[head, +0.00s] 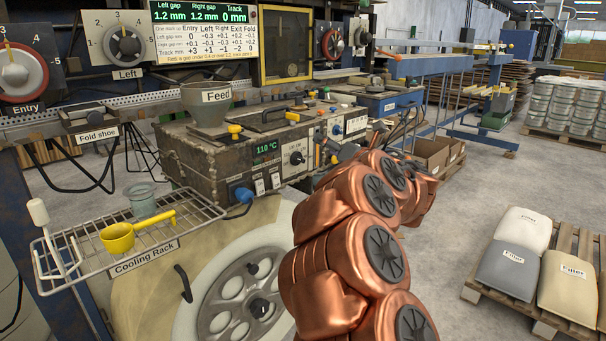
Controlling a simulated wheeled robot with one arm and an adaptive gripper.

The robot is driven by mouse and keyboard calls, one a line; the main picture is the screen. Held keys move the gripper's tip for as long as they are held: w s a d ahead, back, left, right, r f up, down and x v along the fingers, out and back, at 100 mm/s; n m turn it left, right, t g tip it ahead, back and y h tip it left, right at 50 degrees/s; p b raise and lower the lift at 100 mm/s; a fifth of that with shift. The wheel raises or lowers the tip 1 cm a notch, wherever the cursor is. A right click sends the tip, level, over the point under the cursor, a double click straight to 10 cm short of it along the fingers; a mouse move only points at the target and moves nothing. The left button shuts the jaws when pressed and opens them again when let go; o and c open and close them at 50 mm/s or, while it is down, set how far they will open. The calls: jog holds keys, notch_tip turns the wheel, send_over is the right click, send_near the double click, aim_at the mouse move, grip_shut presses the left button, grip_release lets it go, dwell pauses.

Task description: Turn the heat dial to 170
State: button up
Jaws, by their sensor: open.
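The heat dial (297,158) appears to be the dark knob on a white plate on the front of the grey machine box (200,160). Its scale marks are too small to read. A green display (265,148) just left of it reads 110 °C. My gripper (332,150) is open, small in view and partly hidden by my copper arm. It is just right of the dial, seemingly apart from it; the depth between them is hard to tell.
A second white dial plate (337,129) is to the right. A blue knob (243,194) sits lower on the box. The feed funnel (206,108) stands on top. The cooling rack (130,240) holds a yellow ladle (118,237). Filler sacks (568,280) lie at right on a pallet.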

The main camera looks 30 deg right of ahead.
aim_at(302, 160)
notch_tip(302, 160, down, 6)
jog(key=a+n+y+b, duration=0.1)
jog(key=a+n+y, duration=0.1)
jog(key=n+y, duration=0.2)
jog(key=shift+g, duration=0.4)
jog(key=shift+a+x, duration=0.2)
jog(key=shift+x, duration=3.35)
jog(key=shift+r, duration=0.2)
jog(key=shift+s, duration=0.1)
jog(key=c, duration=1.1)
